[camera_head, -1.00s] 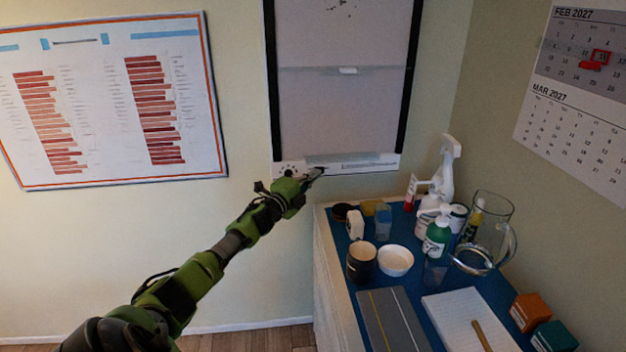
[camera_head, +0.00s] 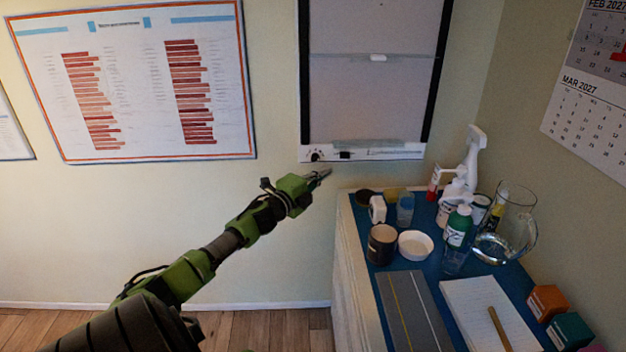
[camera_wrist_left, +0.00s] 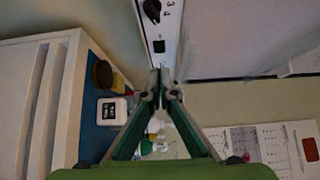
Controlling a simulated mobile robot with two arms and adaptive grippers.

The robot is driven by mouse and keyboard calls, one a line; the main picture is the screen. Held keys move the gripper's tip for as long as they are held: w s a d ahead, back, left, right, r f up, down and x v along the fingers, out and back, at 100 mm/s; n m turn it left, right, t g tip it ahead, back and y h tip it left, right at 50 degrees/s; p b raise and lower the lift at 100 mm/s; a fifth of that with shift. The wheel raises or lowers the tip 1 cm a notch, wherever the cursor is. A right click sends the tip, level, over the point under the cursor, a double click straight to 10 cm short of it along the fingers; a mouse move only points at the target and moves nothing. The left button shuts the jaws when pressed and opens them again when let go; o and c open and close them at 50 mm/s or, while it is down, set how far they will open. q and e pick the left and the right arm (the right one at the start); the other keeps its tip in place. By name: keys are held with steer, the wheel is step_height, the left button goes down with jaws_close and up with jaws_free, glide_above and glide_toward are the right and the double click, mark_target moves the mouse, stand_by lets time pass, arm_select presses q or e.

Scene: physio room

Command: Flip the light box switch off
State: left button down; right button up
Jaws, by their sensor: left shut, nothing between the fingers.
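The light box (camera_head: 372,100) hangs on the wall with a dull grey-pink panel and black side edges. Its white control strip (camera_head: 400,152) runs along the bottom. A dark round knob (camera_head: 315,156) sits at the strip's left end, with a small black switch (camera_head: 345,155) right of it. The wrist view shows the knob (camera_wrist_left: 152,10) with numbers and the black switch (camera_wrist_left: 158,46). My left gripper (camera_head: 326,173) is shut and empty, its tips just below the strip in the head view; the wrist view shows the tips (camera_wrist_left: 165,76) just under the switch. Whether they touch is unclear.
A cabinet with a blue top (camera_head: 365,260) stands below right, holding a mug (camera_head: 382,245), a white bowl (camera_head: 415,245), bottles and a glass jug (camera_head: 508,230). A framed chart (camera_head: 140,85) hangs left. The wall below the chart is clear.

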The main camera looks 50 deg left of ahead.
arm_select(q)
steer(key=s, duration=0.3)
steer(key=shift+s+a, duration=0.15)
steer(key=shift+s, duration=0.2)
